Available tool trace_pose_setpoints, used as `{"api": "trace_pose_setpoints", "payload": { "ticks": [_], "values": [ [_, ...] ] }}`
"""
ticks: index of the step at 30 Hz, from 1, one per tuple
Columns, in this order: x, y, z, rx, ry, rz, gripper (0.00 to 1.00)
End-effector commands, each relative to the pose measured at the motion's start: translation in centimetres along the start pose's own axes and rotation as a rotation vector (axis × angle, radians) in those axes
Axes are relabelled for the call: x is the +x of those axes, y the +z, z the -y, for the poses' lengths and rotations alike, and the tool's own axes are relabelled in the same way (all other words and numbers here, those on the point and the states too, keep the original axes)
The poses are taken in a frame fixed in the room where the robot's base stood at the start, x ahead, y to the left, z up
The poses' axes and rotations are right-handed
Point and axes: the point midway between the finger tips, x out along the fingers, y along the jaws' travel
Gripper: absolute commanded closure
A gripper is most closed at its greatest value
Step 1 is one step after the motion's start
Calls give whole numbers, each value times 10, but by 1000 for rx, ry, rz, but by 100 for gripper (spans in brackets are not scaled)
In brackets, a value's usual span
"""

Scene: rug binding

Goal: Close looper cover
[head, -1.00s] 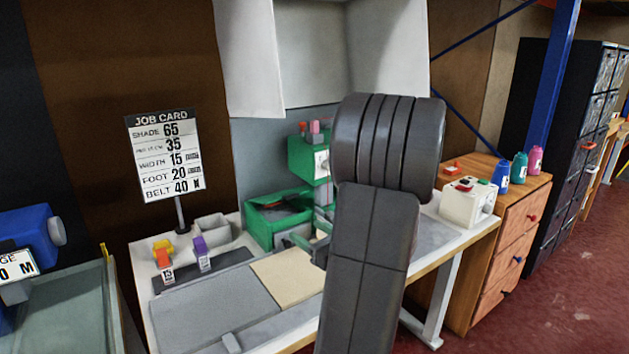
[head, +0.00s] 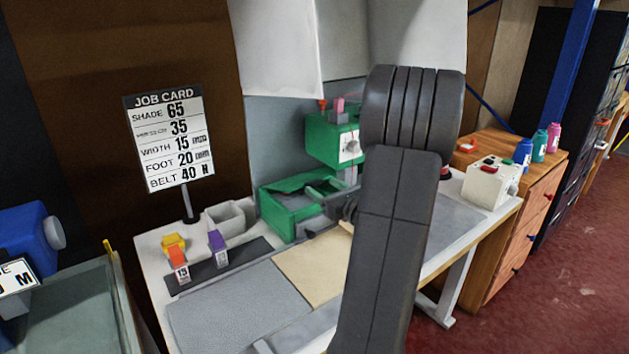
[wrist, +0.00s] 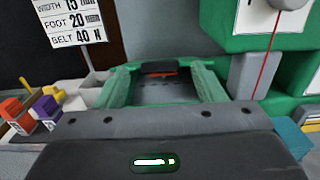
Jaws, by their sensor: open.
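The green sewing machine (head: 326,146) stands at the back of the table. Its low green looper housing (head: 283,222) is at its left foot, with the top open and a dark inside showing. The wrist view shows the dark cavity with an orange-red part (wrist: 165,74) in it. I cannot clearly tell the cover from the housing's raised green edge. My gripper (head: 322,190) is open and empty, over or right beside the housing. My forearm hides the machine's right side.
A job card (head: 168,140) on a post, a grey bin (head: 232,216) and orange and purple labelled pieces (head: 217,245) stand at left. A white control box (head: 490,183) with buttons is at right, before a wooden drawer cabinet (head: 520,235). The front left tabletop is clear.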

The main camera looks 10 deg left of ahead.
Motion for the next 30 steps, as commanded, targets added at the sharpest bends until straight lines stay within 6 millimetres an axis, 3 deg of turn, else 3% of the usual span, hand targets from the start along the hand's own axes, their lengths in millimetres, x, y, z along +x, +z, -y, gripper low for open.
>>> {"api": "trace_pose_setpoints", "payload": {
  "ticks": [3,9,20,23,30],
  "values": [
    [23,0,-1,1,3,0,37],
    [46,0,0,1,0,0,37],
    [51,0,0,1,-1,0,37],
    [51,0,0,1,-1,0,53],
    [51,0,0,0,-1,0,100]
  ]
}}
